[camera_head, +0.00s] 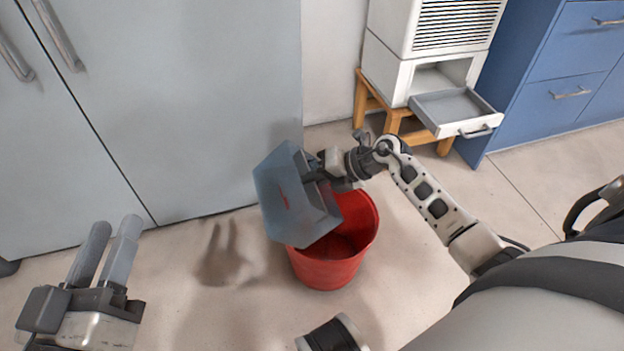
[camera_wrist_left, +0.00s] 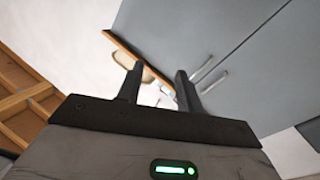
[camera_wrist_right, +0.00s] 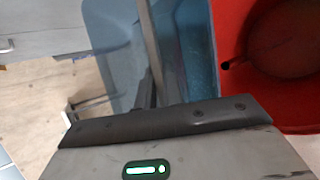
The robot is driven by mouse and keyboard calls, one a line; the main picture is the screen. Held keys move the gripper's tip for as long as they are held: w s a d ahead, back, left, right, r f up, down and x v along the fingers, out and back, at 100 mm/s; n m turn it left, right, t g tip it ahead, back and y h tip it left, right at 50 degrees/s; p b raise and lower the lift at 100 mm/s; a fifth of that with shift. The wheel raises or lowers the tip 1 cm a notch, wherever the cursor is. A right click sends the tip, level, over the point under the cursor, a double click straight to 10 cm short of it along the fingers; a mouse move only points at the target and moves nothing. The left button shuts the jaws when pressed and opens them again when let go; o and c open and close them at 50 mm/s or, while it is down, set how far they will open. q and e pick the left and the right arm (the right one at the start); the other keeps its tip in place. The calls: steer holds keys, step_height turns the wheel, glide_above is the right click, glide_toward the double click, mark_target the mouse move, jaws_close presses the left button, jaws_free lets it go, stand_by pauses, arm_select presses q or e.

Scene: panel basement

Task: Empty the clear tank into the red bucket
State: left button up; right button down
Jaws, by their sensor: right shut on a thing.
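The clear tank (camera_head: 283,192) is a bluish see-through box, steeply tilted over the red bucket (camera_head: 330,270) with its lower edge above the bucket's mouth. My right gripper (camera_head: 315,170) is shut on the tank's upper right side. In the right wrist view the tank (camera_wrist_right: 112,35) fills the middle, and the bucket (camera_wrist_right: 230,30) is to its right. The visible part of the bucket's inside looks plain red; I cannot tell whether it holds water. My left gripper (camera_head: 120,240) is at the lower left, open and empty, away from both.
Grey cabinet doors (camera_head: 200,100) stand behind the bucket. A white machine (camera_head: 390,65) with its drawer (camera_head: 455,108) pulled out sits on a wooden stool (camera_head: 395,120) at the back right, beside blue drawers (camera_head: 570,60). The floor left of the bucket is clear.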

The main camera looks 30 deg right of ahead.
arm_select(q)
steer(key=shift+w+r+m+t, duration=0.15)
steer(key=shift+r+m+t, duration=0.15)
steer(key=shift+r, duration=0.1)
arm_select(e)
steer(key=shift+w+r, duration=0.15)
steer(key=shift+r, duration=0.05)
arm_select(q)
steer(key=shift+a+r, duration=0.1)
arm_select(e)
steer(key=shift+y, duration=0.3)
arm_select(q)
steer(key=shift+w+r+m+t+b, duration=0.15)
steer(key=shift+r+m+t+b, duration=0.15)
steer(key=shift+r+b, duration=0.15)
arm_select(e)
steer(key=shift+d+f+t, duration=0.1)
steer(key=shift+t, duration=0.2)
arm_select(q)
steer(key=shift+w+r+m+h, duration=0.1)
steer(key=shift+r+m+h, duration=0.3)
steer(key=shift+h, duration=0.1)
steer(key=shift+r+b, duration=0.15)
steer(key=shift+b, duration=0.15)
arm_select(e)
steer(key=shift+d+f, duration=0.1)
